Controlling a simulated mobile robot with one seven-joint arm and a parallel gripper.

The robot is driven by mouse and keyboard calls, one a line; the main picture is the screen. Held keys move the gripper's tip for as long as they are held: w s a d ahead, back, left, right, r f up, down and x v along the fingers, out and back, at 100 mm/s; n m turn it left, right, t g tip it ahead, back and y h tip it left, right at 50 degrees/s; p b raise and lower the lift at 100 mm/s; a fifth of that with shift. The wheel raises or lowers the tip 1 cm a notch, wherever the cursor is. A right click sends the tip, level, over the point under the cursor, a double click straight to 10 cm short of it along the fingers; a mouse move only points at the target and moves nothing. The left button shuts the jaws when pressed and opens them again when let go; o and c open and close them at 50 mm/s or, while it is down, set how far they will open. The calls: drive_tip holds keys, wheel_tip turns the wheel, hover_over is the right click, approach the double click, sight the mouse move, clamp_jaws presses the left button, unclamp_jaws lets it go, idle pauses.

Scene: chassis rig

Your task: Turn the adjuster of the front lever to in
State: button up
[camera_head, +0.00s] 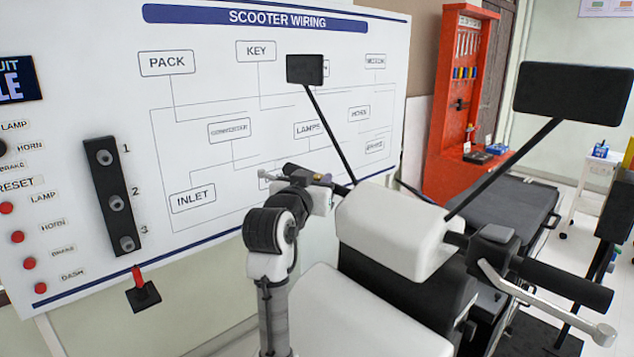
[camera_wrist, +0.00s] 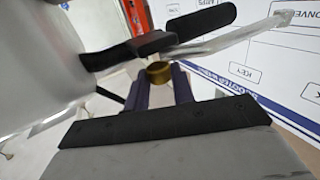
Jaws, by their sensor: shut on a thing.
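The adjuster (camera_wrist: 158,71) is a small brass-coloured knob in the wrist view, beside the silver lever (camera_wrist: 235,37) and below the black handlebar grip (camera_wrist: 205,24). My gripper (camera_wrist: 160,80) has its two dark blue fingers on either side of the adjuster, shut on it. In the head view my gripper (camera_head: 322,181) is at the far handlebar end, left of the white scooter cowl (camera_head: 395,232). There the adjuster and its lever are mostly hidden by my arm. I cannot read any marking on the adjuster.
A second silver lever (camera_head: 555,308) and black grip (camera_head: 565,284) stick out at the near right. Two mirrors (camera_head: 572,92) stand on thin stalks. The wiring board (camera_head: 225,130) stands close behind my gripper. A red tool rack (camera_head: 462,110) is farther back.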

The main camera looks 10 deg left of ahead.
drive_tip(key=m+g+h, duration=0.1)
drive_tip(key=m+h, duration=0.1)
drive_tip(key=h, duration=0.1)
drive_tip(key=m+g+h+b, duration=0.1)
drive_tip(key=m+g+h, duration=0.1)
drive_tip(key=m+h, duration=0.1)
drive_tip(key=a+m+g+h+b, duration=0.1)
drive_tip(key=m+g+h, duration=0.1)
drive_tip(key=h, duration=0.3)
drive_tip(key=shift+w+m, duration=0.2)
drive_tip(key=shift+m, duration=0.3)
drive_tip(key=shift+g+h, duration=0.3)
drive_tip(key=shift+g, duration=0.2)
drive_tip(key=o, duration=1)
drive_tip(key=shift+a, duration=0.1)
drive_tip(key=b+v, duration=0.5)
drive_tip(key=v, duration=0.8)
drive_tip(key=shift+s+a, duration=0.2)
drive_tip(key=shift+s, duration=0.05)
